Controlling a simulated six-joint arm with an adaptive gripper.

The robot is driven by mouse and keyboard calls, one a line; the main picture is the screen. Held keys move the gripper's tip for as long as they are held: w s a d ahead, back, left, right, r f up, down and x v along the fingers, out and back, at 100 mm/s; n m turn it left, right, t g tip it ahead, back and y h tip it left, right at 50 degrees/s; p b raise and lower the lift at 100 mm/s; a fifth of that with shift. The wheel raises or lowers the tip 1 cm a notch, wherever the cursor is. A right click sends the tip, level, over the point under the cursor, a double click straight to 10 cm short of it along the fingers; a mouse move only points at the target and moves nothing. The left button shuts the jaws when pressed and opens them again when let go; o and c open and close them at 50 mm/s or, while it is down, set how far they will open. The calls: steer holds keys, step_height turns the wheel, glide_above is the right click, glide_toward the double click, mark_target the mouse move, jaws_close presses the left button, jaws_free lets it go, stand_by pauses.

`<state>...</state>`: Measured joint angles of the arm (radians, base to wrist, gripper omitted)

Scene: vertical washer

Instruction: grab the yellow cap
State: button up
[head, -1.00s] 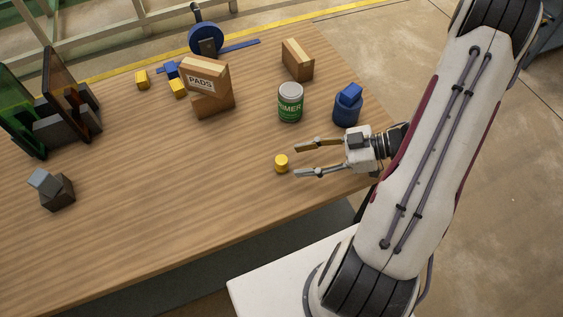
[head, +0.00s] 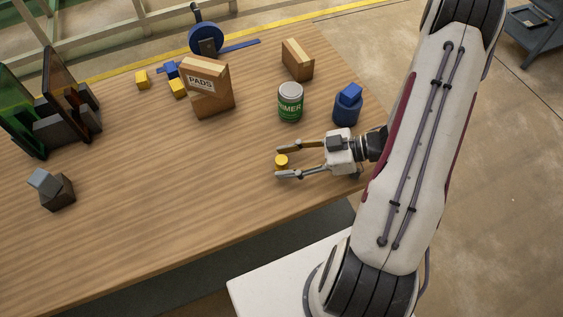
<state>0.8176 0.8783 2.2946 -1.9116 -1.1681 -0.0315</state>
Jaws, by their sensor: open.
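The yellow cap (head: 281,161) is a small round yellow piece standing on the wooden table near its front edge. My gripper (head: 282,161) is open and low over the table, reaching in from the right. One finger lies on the far side of the cap and the other on the near side, so the cap sits between the fingertips. I cannot tell whether either finger touches it.
A green primer can (head: 290,103) and a blue container (head: 347,106) stand just behind my gripper. A PADS box (head: 207,88), a tan block (head: 298,60) and several small yellow and blue pieces are farther back. The table (head: 190,185) left of the cap is clear.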

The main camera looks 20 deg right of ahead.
mark_target(287, 159)
steer(key=shift+a+f, duration=0.1)
steer(key=shift+a, duration=0.05)
stand_by(0.4)
steer(key=c, duration=1.2)
steer(key=shift+r, duration=0.2)
steer(key=shift+r, duration=4.85)
